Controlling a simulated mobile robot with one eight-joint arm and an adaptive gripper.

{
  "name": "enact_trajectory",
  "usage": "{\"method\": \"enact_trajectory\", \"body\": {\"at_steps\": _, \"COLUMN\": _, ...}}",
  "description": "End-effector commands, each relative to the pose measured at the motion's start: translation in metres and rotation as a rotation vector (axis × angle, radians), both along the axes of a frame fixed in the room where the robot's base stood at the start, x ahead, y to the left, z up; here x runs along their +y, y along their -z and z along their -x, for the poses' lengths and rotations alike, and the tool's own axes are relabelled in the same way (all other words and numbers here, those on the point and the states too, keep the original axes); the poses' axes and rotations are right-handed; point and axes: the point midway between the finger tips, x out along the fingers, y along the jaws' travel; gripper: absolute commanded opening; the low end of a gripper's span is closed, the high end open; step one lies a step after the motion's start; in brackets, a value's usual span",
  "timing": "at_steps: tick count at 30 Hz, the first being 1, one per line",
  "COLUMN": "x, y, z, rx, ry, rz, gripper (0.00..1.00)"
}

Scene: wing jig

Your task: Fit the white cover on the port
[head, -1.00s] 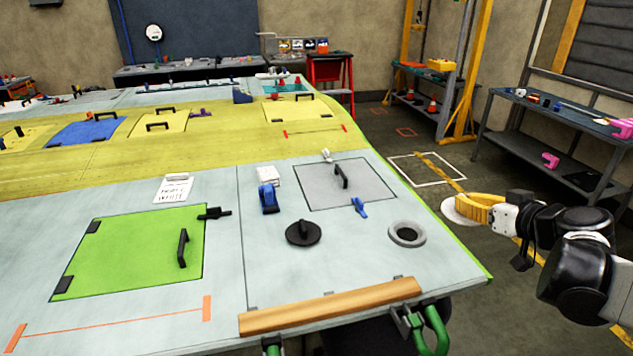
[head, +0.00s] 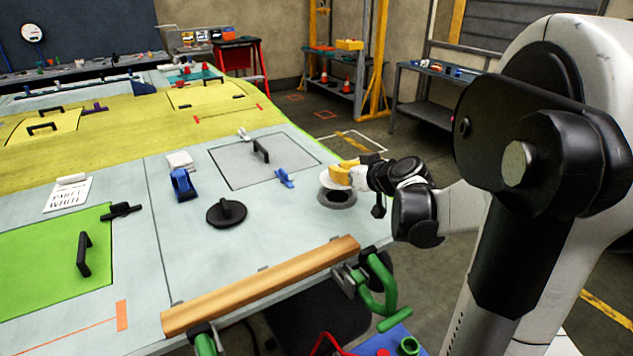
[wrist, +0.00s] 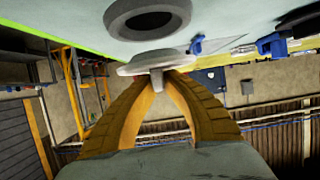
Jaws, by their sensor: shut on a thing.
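The white cover (head: 328,179) is a round disc held by my gripper (head: 346,172), whose yellow fingers are shut on it. In the wrist view the cover (wrist: 152,65) is seen edge-on at the fingertips (wrist: 160,80). The port (head: 337,200) is a raised grey ring with a dark hole near the right edge of the pale panel. In the head view the cover overlaps the port's far side. The wrist view shows the port (wrist: 147,22) beside the cover with a gap between them; the cover is not seated on it.
A black round cover with a handle (head: 227,213) lies left of the port. A blue clamp (head: 284,178) and grey hatch (head: 228,163) are behind it. A wooden bar (head: 260,287) and green clamps (head: 378,290) line the front edge. A note (head: 68,195) lies at left.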

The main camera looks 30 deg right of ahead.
Motion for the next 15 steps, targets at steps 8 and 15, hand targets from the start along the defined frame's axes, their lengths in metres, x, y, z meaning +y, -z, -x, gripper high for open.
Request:
{"method": "enact_trajectory", "body": {"at_steps": 8, "x": 0.0, "y": 0.034, "z": -0.002, "rx": 0.0, "ry": 0.0, "rz": -0.001, "gripper": 0.0}}
{"method": "enact_trajectory", "body": {"at_steps": 15, "x": 0.001, "y": 0.041, "z": -0.001, "rx": 0.0, "ry": 0.0, "rz": -0.001, "gripper": 0.0}}
